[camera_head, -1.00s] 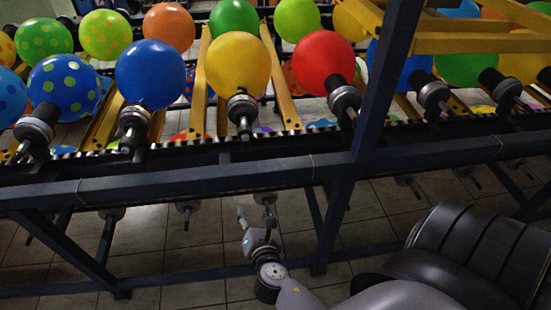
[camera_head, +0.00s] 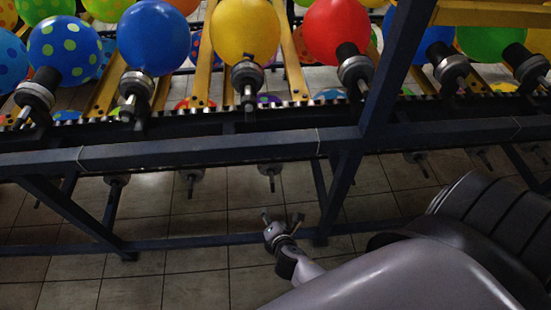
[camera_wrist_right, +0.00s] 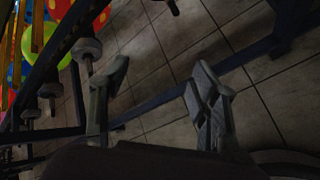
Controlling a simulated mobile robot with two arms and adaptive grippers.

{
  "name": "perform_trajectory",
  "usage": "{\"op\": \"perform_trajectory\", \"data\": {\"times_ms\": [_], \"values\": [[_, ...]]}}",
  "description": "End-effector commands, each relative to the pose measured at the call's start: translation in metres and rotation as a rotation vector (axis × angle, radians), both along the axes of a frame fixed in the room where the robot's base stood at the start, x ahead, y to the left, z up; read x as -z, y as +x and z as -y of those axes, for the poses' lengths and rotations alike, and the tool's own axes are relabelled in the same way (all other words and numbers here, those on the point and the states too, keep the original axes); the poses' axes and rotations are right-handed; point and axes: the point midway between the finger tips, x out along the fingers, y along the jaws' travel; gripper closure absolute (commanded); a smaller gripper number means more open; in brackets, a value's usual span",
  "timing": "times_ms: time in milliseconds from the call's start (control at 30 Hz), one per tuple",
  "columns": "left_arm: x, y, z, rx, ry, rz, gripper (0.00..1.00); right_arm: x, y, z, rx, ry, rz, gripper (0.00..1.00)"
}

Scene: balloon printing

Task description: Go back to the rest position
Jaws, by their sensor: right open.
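My right gripper (camera_head: 282,220) is low in the middle of the head view, in front of the dark blue frame of the balloon rack (camera_head: 200,152). It is apart from the spindles that hang under the rack, the nearest being a spindle (camera_head: 269,170) just above it. My left gripper does not show in either view.
Blue (camera_head: 153,38), yellow (camera_head: 244,30) and red (camera_head: 336,38) balloons sit on holders along the rack. A dark post (camera_head: 398,60) rises at the right of the centre. Tiled floor (camera_head: 180,275) lies free below and in front of the rack.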

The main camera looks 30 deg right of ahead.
Motion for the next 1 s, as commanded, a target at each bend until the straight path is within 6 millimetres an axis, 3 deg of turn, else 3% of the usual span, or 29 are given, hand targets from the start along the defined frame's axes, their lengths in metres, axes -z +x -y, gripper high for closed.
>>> {"op": "perform_trajectory", "data": {"times_ms": [667,767,867,1000], "values": [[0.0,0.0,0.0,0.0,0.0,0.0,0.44,0.009,-0.005,-0.001,0.013,0.027,-0.013,0.44],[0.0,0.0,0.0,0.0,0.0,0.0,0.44,0.035,-0.02,-0.004,0.057,0.109,-0.055,0.44],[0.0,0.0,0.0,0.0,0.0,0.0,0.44,0.082,-0.054,-0.008,0.169,0.274,-0.134,0.44],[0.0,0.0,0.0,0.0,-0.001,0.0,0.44,0.157,-0.129,-0.011,0.463,0.558,-0.273,0.44]]}}
